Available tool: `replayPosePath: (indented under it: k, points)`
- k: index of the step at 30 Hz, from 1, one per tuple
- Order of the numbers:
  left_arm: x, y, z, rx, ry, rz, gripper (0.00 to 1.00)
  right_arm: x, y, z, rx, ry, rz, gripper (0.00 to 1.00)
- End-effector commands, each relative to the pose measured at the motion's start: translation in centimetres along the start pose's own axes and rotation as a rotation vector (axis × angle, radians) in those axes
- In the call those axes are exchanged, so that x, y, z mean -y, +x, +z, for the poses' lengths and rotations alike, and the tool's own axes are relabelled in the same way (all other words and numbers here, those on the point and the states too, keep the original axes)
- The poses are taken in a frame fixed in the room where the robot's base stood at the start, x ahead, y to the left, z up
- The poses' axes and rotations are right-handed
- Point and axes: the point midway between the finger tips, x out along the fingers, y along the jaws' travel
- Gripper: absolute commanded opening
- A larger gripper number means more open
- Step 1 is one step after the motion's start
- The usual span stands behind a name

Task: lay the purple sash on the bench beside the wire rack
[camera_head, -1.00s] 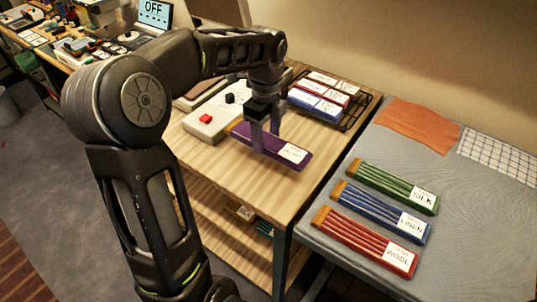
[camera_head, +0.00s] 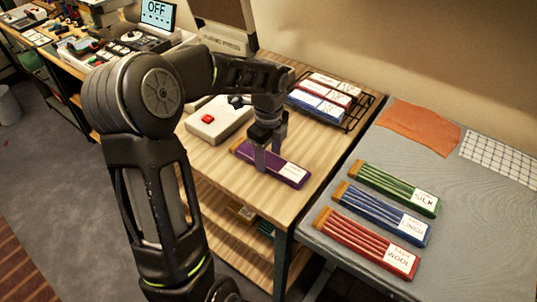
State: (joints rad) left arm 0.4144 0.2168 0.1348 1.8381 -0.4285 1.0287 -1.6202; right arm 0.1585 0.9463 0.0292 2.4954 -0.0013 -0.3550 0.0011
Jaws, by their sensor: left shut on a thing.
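The purple sash (camera_head: 289,174) is a flat folded strip with a tan end and a white label. It lies low at the wooden bench (camera_head: 225,165), in front of the wire rack (camera_head: 357,114); whether it touches the wood I cannot tell for sure. My left gripper (camera_head: 268,165) points down and is shut on the sash near its middle, with its fingers hiding part of it. The black wire rack holds red-and-white and blue-and-white folded pieces. My right gripper is not in view.
A grey box with a red button (camera_head: 208,119) stands left of the sash. On the grey table at right lie a green sash (camera_head: 395,186), a blue sash (camera_head: 380,210), a red sash (camera_head: 365,241), orange cloth (camera_head: 418,126) and checked cloth (camera_head: 503,157). The bench's front corner is bare.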

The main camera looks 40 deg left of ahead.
Motion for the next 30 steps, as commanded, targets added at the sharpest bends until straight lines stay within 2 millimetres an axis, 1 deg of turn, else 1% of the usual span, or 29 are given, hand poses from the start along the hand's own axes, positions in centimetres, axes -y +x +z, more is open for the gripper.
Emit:
replayPosePath:
  k: [7, 8, 15, 23, 27, 30]
  points:
    - [0.0, 0.4, 0.0, 0.000, 0.001, 0.000, 0.12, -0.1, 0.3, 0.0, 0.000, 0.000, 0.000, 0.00]
    - [0.0, 0.3, 0.0, 0.000, 0.001, 0.000, 0.56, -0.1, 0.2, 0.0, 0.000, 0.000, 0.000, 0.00]
    - [0.0, 0.3, 0.0, 0.000, 0.001, 0.000, 0.76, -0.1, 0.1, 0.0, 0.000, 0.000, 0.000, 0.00]
    - [0.0, 0.2, 0.0, 0.000, 0.001, 0.000, 0.76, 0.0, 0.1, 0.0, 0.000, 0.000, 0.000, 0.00]
    - [0.1, -0.5, 0.0, 0.001, 0.000, -0.003, 0.76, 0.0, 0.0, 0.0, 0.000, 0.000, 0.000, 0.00]
    - [0.1, -1.7, 0.0, 0.001, 0.000, -0.004, 0.76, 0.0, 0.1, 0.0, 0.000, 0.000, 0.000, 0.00]
